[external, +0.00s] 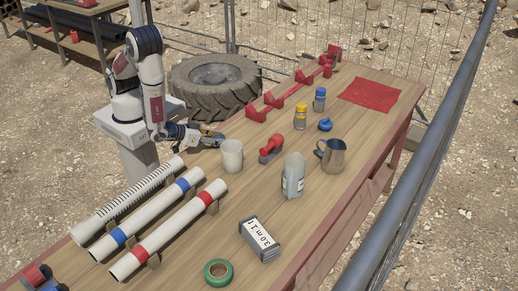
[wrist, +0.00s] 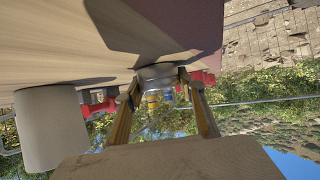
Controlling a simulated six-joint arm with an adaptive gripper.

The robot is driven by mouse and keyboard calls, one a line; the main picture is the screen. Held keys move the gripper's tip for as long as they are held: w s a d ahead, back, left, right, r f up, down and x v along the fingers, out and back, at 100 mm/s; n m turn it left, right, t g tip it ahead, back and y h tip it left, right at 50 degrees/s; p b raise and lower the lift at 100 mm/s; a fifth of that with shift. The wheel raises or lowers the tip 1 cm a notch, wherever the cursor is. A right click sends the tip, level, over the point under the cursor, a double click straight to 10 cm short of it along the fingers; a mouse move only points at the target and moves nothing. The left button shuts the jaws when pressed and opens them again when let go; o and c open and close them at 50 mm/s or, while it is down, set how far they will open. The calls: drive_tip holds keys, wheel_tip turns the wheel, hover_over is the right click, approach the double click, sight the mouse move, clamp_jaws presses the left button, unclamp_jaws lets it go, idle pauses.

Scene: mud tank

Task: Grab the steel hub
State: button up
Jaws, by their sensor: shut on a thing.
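The steel hub (wrist: 158,72) is a round grey metal piece at the tips of my fingers in the wrist view, close to the wooden table top. My gripper (wrist: 160,80) is shut on it, one finger on each side. In the external view my gripper (external: 212,138) is low over the table's far-left edge, just behind the white cup. The hub cannot be made out clearly there. I cannot tell whether the hub touches the table.
Red brackets (external: 275,103) line the back edge. White pipes (external: 155,222) lie in front; a clear bottle (external: 293,176) and metal jug (external: 331,155) stand right.

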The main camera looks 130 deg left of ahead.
drive_tip(key=shift+r, duration=0.15)
drive_tip(key=shift+r, duration=4.8)
